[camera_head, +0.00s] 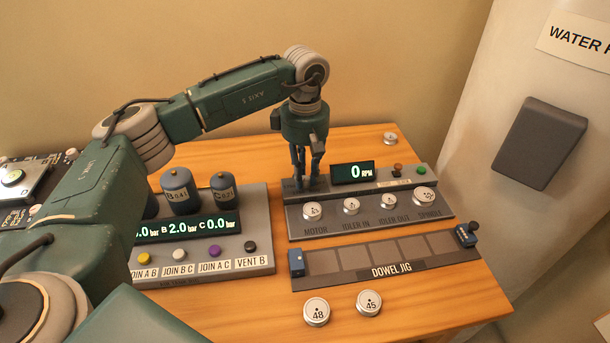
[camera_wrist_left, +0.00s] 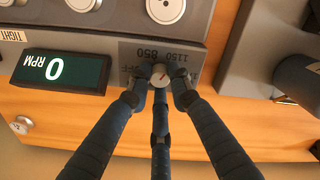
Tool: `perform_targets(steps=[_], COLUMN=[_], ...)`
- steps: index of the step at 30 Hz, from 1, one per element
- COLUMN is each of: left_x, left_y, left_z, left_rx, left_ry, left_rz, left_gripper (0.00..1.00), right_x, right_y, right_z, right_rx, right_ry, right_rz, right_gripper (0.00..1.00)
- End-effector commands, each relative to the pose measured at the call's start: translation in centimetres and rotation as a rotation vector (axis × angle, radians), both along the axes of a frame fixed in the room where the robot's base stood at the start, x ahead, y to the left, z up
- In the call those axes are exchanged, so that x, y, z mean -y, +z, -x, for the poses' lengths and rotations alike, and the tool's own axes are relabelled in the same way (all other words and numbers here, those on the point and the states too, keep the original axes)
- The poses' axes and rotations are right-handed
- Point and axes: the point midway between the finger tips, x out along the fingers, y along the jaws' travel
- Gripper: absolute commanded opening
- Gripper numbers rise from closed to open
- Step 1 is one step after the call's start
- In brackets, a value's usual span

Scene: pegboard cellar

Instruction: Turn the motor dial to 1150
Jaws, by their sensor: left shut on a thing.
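The motor dial (camera_wrist_left: 160,76) is a small round knob with a red mark in the left wrist view; which number the mark points to is too small to tell. Its grey scale plate (camera_wrist_left: 140,50) shows 850, 1150 and a partly hidden OFF, upside down in that view. My left gripper (camera_wrist_left: 160,83) has its fingers closed around the dial. In the head view the left gripper (camera_head: 309,176) points down at the console's back left, and its fingers hide the dial. The display (camera_head: 352,172) reads 0 RPM. My right gripper is not in view.
The console (camera_head: 370,218) carries round weights (camera_head: 312,211) over the MOTOR, IDLER and SPINDLE labels. A dowel jig (camera_head: 380,256) lies in front, with loose weights 48 (camera_head: 316,311) and 45 (camera_head: 369,302) nearer. A pressure panel (camera_head: 258,215) with canisters stands left.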

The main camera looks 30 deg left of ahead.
Motion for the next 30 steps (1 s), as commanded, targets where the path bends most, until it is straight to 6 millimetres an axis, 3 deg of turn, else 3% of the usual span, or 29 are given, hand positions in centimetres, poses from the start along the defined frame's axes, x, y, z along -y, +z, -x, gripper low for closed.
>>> perform_targets(steps=[15, 16, 18, 30], left_x=[-0.03, -0.03, -0.03, 0.01], left_y=[0.21, 0.21, 0.19, 0.93], left_z=[-0.15, -0.15, -0.14, -0.14], left_rx=[0.006, 0.006, 0.005, 0.005], left_ry=[-0.016, -0.016, -0.016, -0.016], left_rz=[0.001, 0.001, 0.000, 0.000], left_gripper=[0.00, 0.26, 0.39, 0.39], right_x=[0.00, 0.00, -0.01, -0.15], right_y=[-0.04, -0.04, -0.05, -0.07], right_z=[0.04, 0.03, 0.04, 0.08], right_rx=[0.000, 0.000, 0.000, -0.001], right_ry=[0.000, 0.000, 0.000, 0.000], right_rz=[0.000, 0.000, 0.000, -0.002], right_gripper=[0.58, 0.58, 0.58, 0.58])
